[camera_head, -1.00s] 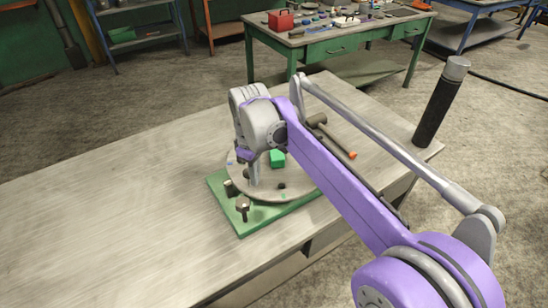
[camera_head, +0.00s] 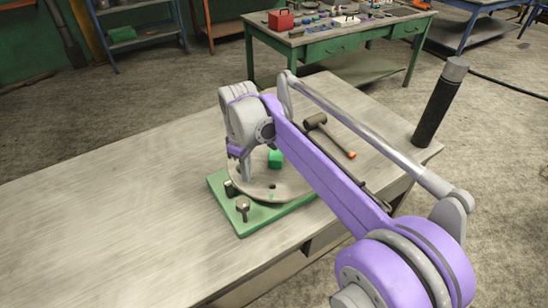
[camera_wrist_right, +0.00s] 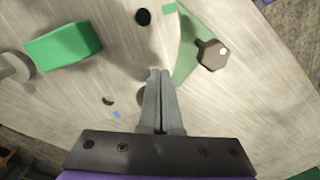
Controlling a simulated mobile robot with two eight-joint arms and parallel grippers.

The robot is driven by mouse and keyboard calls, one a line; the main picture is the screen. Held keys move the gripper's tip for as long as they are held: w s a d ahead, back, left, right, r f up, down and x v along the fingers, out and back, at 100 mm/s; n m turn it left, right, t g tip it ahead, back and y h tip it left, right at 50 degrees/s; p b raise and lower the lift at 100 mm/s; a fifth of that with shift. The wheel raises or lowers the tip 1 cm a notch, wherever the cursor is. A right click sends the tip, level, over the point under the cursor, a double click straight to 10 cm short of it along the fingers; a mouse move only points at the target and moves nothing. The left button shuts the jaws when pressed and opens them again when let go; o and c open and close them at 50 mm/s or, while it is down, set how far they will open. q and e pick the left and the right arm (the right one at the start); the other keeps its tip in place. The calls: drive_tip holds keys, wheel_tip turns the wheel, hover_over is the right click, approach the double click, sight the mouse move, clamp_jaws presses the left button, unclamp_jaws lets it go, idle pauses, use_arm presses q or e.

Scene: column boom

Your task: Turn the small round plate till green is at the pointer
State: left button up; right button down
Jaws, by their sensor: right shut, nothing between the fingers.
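The round grey plate (camera_head: 290,185) lies on a green base (camera_head: 221,186) on the table. A green patch (camera_head: 271,197) on it sits near its front rim, by a dark hole; the patch also shows in the wrist view (camera_wrist_right: 169,8). A blue patch (camera_wrist_right: 116,114) is near the fingers. A green block (camera_head: 275,159) stands on the plate. My right gripper (camera_head: 246,176) points down at the plate's left part, fingers shut and empty in the wrist view (camera_wrist_right: 160,74). I cannot tell if the tips enter a hole. I cannot make out the pointer for certain. My left gripper is out of view.
A dark knobbed post (camera_head: 243,205) stands at the base's front left corner; a second is close behind it. A mallet (camera_head: 329,134) lies behind the plate, partly behind my arm. A dark cylinder (camera_head: 437,108) stands at the table's right edge. The table's left is clear.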

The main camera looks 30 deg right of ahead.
drive_tip(key=shift+w, duration=0.1)
idle(0.3)
drive_tip(key=shift+w+a+p, duration=0.3)
drive_tip(key=shift+w+a, duration=0.05)
drive_tip(key=shift+w, duration=0.55)
drive_tip(key=shift+w+a+p, duration=0.15)
drive_tip(key=shift+w+p, duration=0.15)
drive_tip(key=shift+w, duration=0.45)
drive_tip(key=shift+w+p, duration=0.35)
drive_tip(key=shift+w, duration=0.55)
